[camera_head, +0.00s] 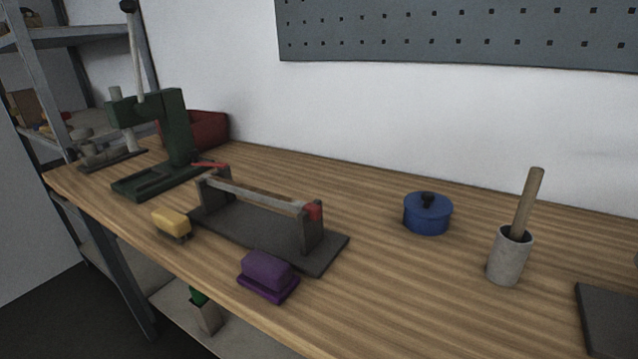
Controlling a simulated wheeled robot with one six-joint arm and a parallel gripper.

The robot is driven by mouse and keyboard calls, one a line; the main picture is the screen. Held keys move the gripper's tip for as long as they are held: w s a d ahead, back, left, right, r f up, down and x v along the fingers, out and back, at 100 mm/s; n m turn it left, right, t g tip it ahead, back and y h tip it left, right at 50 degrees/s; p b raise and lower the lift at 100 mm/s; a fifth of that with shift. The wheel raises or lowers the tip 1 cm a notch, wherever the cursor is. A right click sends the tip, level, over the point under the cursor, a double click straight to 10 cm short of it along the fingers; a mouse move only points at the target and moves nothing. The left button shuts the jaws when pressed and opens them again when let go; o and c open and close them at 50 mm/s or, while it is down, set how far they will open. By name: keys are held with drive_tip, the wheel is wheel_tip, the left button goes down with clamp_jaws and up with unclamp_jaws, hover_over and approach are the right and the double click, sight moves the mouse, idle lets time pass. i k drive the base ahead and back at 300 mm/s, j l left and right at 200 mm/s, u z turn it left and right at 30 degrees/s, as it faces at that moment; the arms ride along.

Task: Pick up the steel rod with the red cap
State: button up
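A steel rod (257,195) lies across a dark grey stand (240,227) near the front of the wooden bench. It rests at the tops of the stand's two uprights, and its middle looks brownish.
A yellow block (171,222) and a purple block (266,271) sit before the stand. A green press (170,140) and red bin (206,130) stand left. A blue lidded pot (427,214) and grey cup (509,259) with a wooden stick stand right. Bench between stand and pot is clear.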

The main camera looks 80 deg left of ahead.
sight(280, 201)
drive_tip(key=u, duration=2.2)
